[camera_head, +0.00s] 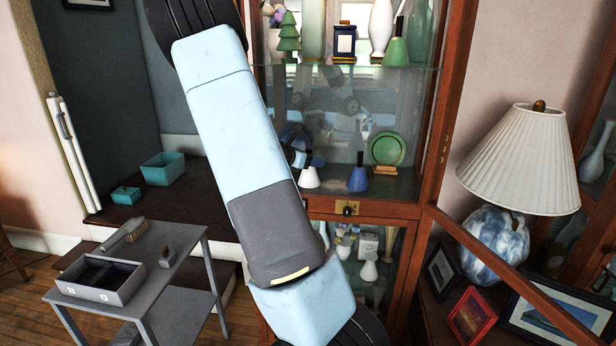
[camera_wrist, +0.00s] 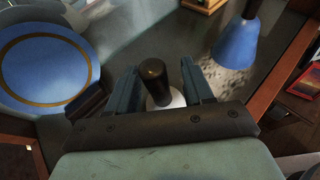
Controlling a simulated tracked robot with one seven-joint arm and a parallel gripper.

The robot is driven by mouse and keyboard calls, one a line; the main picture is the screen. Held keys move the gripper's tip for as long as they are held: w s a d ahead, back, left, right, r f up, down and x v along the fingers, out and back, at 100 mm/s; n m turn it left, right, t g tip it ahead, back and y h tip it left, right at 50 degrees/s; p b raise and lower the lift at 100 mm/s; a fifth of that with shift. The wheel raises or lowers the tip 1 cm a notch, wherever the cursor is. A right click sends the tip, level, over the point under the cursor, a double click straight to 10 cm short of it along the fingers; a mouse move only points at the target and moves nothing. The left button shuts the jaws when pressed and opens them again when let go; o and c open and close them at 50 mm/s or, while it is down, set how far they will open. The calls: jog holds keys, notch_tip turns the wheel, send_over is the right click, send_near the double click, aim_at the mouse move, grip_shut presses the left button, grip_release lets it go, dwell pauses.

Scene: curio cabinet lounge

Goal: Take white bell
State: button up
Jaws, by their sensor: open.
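My gripper (camera_wrist: 156,84) is open, with one finger on each side of the handle. Whether the fingers touch it cannot be told.
A blue bell (camera_wrist: 236,42) stands close on the right. A blue plate (camera_wrist: 45,68) with a gold ring is on the left. A green plate (camera_head: 387,149) stands farther right on the shelf. The cabinet's wooden frame (camera_head: 444,110) and a lamp (camera_head: 525,160) are to the right.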

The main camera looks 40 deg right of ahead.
aim_at(309, 149)
jog(key=shift+d+f, duration=0.1)
jog(key=shift+d, duration=0.15)
grip_shut()
dwell(0.4)
jog(key=shift+r, duration=0.25)
jog(key=r, duration=0.3)
jog(key=shift+s+a+r, duration=0.15)
jog(key=shift+a, duration=0.1)
jog(key=s+a+r, duration=0.8)
jog(key=a+r, duration=0.1)
jog(key=a, duration=0.1)
jog(key=shift+s+a+r, duration=0.15)
jog(key=shift+s+a, duration=0.05)
jog(key=shift+s, duration=0.1)
